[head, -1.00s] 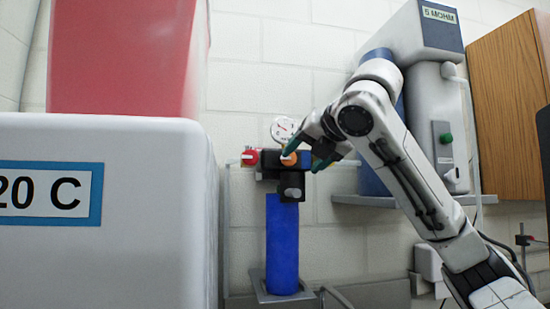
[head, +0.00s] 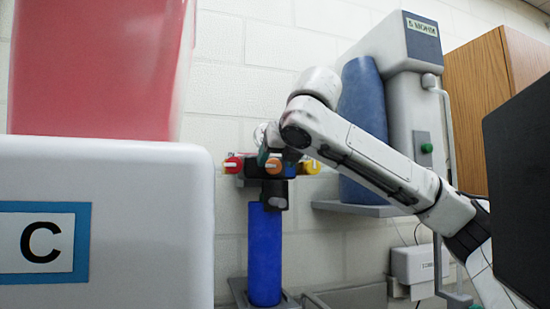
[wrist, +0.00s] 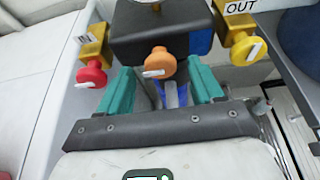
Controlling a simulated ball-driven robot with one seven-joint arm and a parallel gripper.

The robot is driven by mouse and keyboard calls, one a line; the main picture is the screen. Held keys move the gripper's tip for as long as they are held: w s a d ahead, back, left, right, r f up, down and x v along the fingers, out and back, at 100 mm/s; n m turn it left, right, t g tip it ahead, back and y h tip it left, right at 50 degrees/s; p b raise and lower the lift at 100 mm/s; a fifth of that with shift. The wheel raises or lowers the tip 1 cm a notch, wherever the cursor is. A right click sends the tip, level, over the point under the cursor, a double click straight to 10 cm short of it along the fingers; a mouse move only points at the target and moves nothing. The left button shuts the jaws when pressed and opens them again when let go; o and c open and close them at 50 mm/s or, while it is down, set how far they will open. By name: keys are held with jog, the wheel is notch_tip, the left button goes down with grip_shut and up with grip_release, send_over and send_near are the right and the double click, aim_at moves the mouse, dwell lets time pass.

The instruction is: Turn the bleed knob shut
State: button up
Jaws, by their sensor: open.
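A black valve block (wrist: 160,32) sits on top of a blue cylinder (head: 265,250). An orange knob with a white mark (wrist: 160,65) faces out from the middle of the block; it also shows in the head view (head: 273,167). A red knob (wrist: 91,74) is at its left and a yellow knob (wrist: 247,50) at its right. I read no bleed label. My gripper (wrist: 161,82) is open, its teal fingers on either side of the orange knob, with visible gaps. In the head view the gripper is partly hidden behind my wrist.
A white box (head: 120,170) with a red container (head: 95,65) on it stands close at the left. A grey unit with a blue cylinder (head: 362,130) is on a shelf at the right. An "OUT" label (wrist: 240,7) is above the yellow knob.

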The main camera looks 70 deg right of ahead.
jog(key=shift+x, duration=1.1)
jog(key=shift+c, duration=0.5)
jog(key=c, duration=0.9)
